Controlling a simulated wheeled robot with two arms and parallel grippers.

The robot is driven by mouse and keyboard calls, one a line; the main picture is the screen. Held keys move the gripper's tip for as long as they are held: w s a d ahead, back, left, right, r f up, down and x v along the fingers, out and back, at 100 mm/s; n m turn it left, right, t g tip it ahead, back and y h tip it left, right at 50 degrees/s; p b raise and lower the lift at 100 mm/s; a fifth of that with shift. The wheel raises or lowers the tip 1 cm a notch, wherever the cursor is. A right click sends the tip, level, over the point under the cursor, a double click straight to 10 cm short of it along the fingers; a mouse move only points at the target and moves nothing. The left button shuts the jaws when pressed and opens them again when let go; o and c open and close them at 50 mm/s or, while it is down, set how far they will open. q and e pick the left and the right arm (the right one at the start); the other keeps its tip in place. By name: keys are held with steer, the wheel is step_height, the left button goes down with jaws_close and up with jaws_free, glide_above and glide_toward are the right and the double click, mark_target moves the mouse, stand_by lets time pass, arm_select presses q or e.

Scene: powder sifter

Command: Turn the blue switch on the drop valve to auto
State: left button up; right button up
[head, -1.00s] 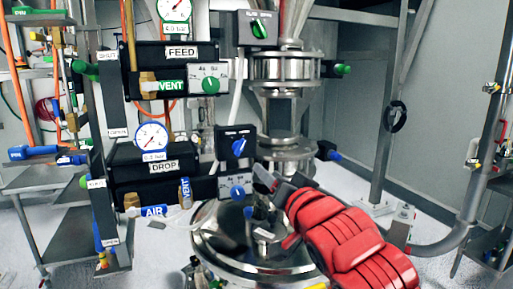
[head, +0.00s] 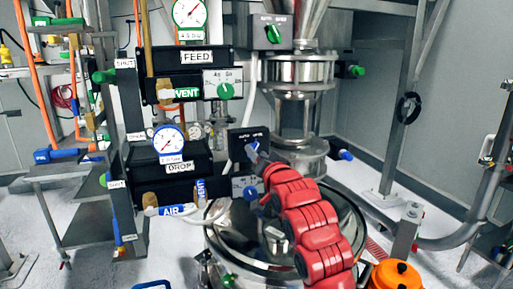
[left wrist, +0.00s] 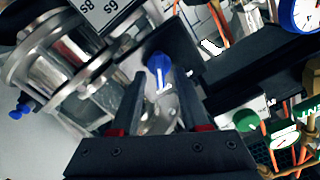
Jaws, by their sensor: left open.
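The drop valve's blue switch sits on a black box (head: 236,140) to the right of the DROP unit (head: 180,167). In the head view the switch is mostly hidden by my left gripper (head: 256,154), which is in front of the box. In the left wrist view the blue switch (left wrist: 158,63) with a white mark shows between the two fingers of my left gripper (left wrist: 160,80). The fingers are open, one on each side of it; contact cannot be told. The label's auto mark is too small to read. My right gripper is not in view.
A second blue knob (head: 249,191) is on a panel just below the box. A green switch (head: 272,34) is on a similar box above. The steel hopper (head: 304,120) stands behind, and a round steel vessel (head: 225,236) is below my arm.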

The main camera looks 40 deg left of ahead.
arm_select(q)
steer(key=shift+w+a, duration=0.25)
steer(key=shift+a, duration=0.25)
jaws_close()
